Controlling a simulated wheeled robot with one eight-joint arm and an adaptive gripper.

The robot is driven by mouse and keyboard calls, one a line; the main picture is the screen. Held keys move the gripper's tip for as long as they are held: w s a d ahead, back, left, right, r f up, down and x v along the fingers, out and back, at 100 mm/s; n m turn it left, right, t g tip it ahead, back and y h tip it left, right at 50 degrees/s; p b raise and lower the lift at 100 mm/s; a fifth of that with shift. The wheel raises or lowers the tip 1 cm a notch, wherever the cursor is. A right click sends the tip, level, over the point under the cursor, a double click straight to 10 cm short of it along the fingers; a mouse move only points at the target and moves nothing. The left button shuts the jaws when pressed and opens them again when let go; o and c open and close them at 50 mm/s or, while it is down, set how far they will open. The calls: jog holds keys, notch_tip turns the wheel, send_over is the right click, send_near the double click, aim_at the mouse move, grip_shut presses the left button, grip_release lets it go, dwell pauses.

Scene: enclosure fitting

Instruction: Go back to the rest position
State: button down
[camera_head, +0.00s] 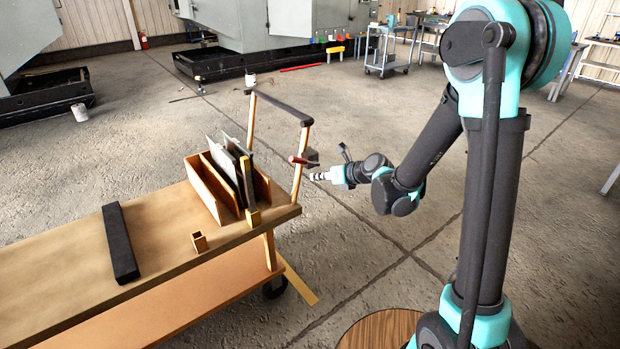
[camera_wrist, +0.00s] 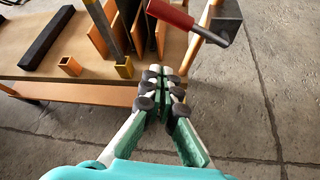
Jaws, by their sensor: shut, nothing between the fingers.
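My gripper (camera_head: 316,176) is shut and empty, off the right end of the wooden cart (camera_head: 150,225). It is near the cart's handle post, level with a red-handled tool (camera_head: 303,161) that has a grey block-like end (camera_head: 312,155). In the wrist view my closed fingertips (camera_wrist: 165,76) point toward the cart, with the red handle (camera_wrist: 170,13) just beyond them. From these views I cannot tell how far apart the fingers and the tool are, or what supports the tool.
On the cart stand a wooden rack (camera_head: 206,190) with upright grey panels, a black bar (camera_head: 119,240) and a small hollow wooden block (camera_head: 199,242). The cart's handle bar (camera_head: 282,107) rises at its right end. Open concrete floor lies right of the cart.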

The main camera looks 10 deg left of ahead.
jog(key=s+d+f+n+h, duration=0.1)
jog(key=s+d+n+h, duration=0.2)
jog(key=s+d+n, duration=0.4)
jog(key=s+d+f+n+g+h, duration=0.1)
jog(key=s+d+n+h, duration=0.3)
jog(key=d, duration=1.2)
jog(key=s+d+f+n+g+h, duration=0.1)
jog(key=s+d+f+n+h, duration=0.2)
jog(key=s+d+n, duration=0.8)
jog(key=n, duration=0.6)
jog(key=shift+s+d, duration=0.15)
jog(key=shift+s, duration=0.1)
